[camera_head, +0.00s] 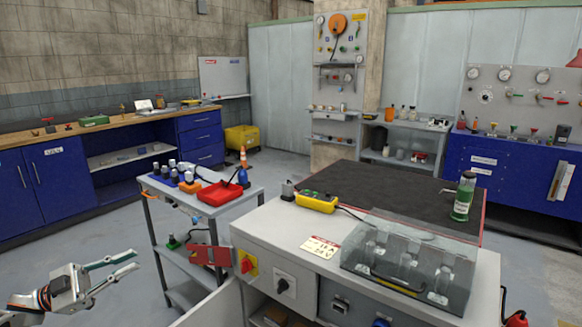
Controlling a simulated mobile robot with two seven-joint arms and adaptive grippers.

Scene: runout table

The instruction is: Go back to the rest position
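My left gripper (136,260) is at the lower left of the head view, with its arm coming in from the left edge. Its two thin fingers point right and stand apart, with nothing between them. It hangs over open floor, left of the small grey cart (147,199) and touching nothing that I can see. My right gripper is not in view.
The white-topped workbench (268,232) fills the centre right, bearing a dark mat (400,196), a clear cover (410,268), a green-filled bottle (463,198) and a yellow meter (316,202). The cart holds a red tray (220,193). Blue cabinets (62,183) stand behind left.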

